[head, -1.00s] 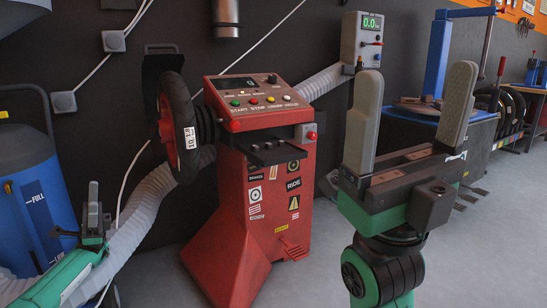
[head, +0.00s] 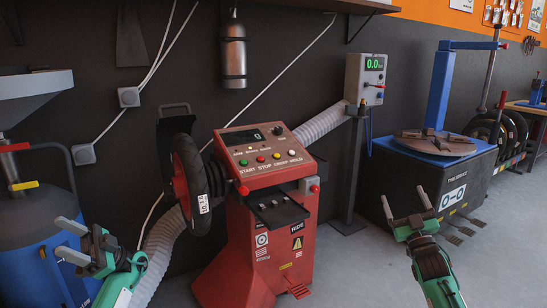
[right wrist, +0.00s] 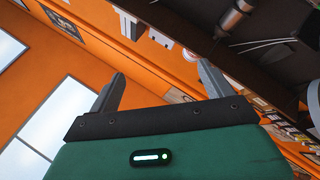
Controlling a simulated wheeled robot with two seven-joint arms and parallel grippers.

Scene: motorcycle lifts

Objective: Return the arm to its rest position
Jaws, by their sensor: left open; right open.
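My right gripper (head: 407,204) is low at the right of the head view, fingers pointing up and spread apart. It is open and empty, over the floor in front of the tyre changer. The right wrist view also shows its two grey fingers (right wrist: 160,92) apart with nothing between them, facing the orange wall and windows. My left gripper (head: 66,240) is at the lower left of the head view, in front of the blue tank. Its fingers are apart and empty.
A red wheel balancer (head: 262,215) with a mounted wheel (head: 190,180) stands in the middle. A black tyre changer (head: 420,185) with a blue post (head: 438,90) is at right. A blue tank (head: 30,235) stands at left. Grey floor (head: 355,265) is clear between balancer and right gripper.

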